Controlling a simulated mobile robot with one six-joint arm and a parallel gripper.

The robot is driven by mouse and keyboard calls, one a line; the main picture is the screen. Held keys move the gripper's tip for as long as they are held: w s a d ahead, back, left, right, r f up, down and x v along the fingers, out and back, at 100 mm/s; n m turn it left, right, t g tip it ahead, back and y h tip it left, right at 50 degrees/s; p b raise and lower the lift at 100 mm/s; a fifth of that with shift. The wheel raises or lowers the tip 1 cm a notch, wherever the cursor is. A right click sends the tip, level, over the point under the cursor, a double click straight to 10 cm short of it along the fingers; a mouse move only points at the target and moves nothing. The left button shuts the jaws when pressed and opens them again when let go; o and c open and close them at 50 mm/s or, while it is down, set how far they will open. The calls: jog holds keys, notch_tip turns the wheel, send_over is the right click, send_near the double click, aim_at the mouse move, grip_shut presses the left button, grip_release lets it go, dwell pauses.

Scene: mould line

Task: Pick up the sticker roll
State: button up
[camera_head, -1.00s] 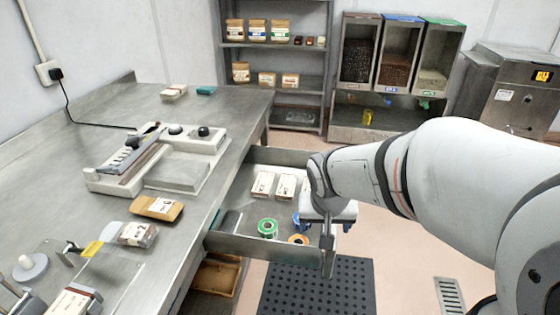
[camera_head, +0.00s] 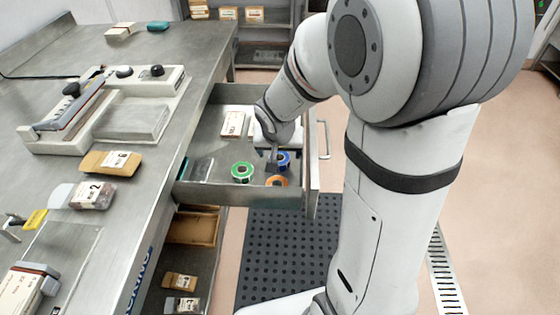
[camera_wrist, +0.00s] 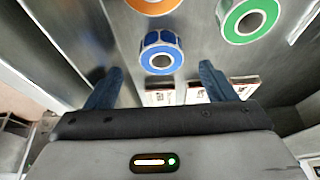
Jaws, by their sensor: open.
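Several sticker rolls lie in the open drawer (camera_head: 235,197). The blue roll (camera_head: 284,158) is partly hidden by my gripper in the head view. The orange roll (camera_wrist: 152,5) and green roll (camera_wrist: 249,19) are at the top edge. My gripper (camera_wrist: 158,77) is open and empty, with its dark blue fingers apart. It also shows low over the drawer (camera_head: 272,158).
White labelled packs (camera_head: 233,124) lie farther back in the drawer. The drawer walls surround the rolls closely. The steel worktop to the left holds a sealing machine (camera_head: 110,115), a brown packet (camera_head: 110,162) and a clear packet (camera_head: 92,195). A black perforated mat (camera_head: 285,245) lies on the floor.

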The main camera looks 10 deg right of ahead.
aim_at(279, 157)
jog(key=b+x, duration=0.1)
jog(key=x, duration=0.4)
jog(key=shift+w+f, duration=0.15)
jog(key=shift+w, duration=0.1)
jog(key=c, duration=1.1)
